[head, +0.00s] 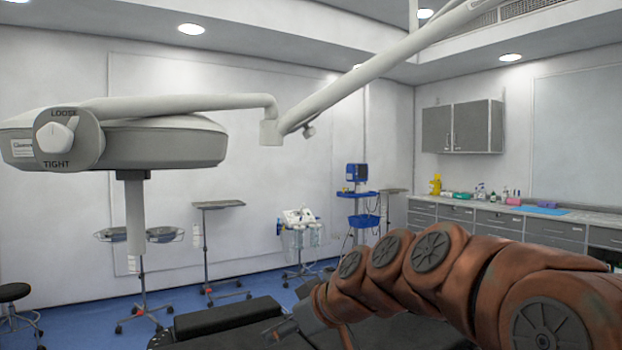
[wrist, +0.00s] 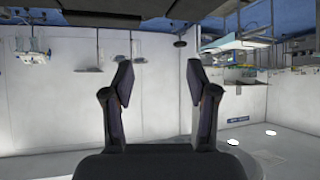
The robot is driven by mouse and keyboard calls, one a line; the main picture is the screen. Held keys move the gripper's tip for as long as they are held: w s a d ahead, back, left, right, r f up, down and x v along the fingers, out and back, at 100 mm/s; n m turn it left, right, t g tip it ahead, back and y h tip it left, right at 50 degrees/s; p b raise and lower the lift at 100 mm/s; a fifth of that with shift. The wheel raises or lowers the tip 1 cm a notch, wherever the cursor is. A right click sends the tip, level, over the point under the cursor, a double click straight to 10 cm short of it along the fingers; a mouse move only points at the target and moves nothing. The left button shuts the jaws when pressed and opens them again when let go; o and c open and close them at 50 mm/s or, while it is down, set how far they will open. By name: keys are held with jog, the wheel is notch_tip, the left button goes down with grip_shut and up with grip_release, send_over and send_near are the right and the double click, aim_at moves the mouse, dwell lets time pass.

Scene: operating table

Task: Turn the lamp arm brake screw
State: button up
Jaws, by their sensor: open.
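The lamp head (head: 165,146) hangs at the left of the head view on a pale jointed lamp arm (head: 355,80). On its near end is a grey round plate marked LOOSE at the top and TIGHT at the bottom. A white knob (head: 57,137), the likely brake screw, sits on this plate. The lamp is not recognisable in the wrist view.
A dark operating table (head: 225,318) lies below my gripper. Wheeled stands (head: 218,205), a blue equipment cart (head: 362,195) and a counter (head: 520,215) stand farther back. The air between my gripper and the lamp head looks mostly clear. The wrist view shows the room upside down.

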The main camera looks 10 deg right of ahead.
jog(key=w+d+r+n+t+p, duration=0.1)
jog(key=w+d+r+t+p, duration=0.15)
jog(key=r, duration=0.55)
jog(key=w+d+r+t+p, duration=0.1)
jog(key=w+r, duration=0.3)
jog(key=r, duration=0.5)
jog(key=n+t+p, duration=0.1)
jog(key=t+p, duration=0.4)
send_near(314, 133)
jog(key=x, duration=0.4)
jog(key=shift+r, duration=0.15)
jog(key=shift+p+x, duration=1.6)
jog(key=shift+x, duration=2.25)
grip_shut()
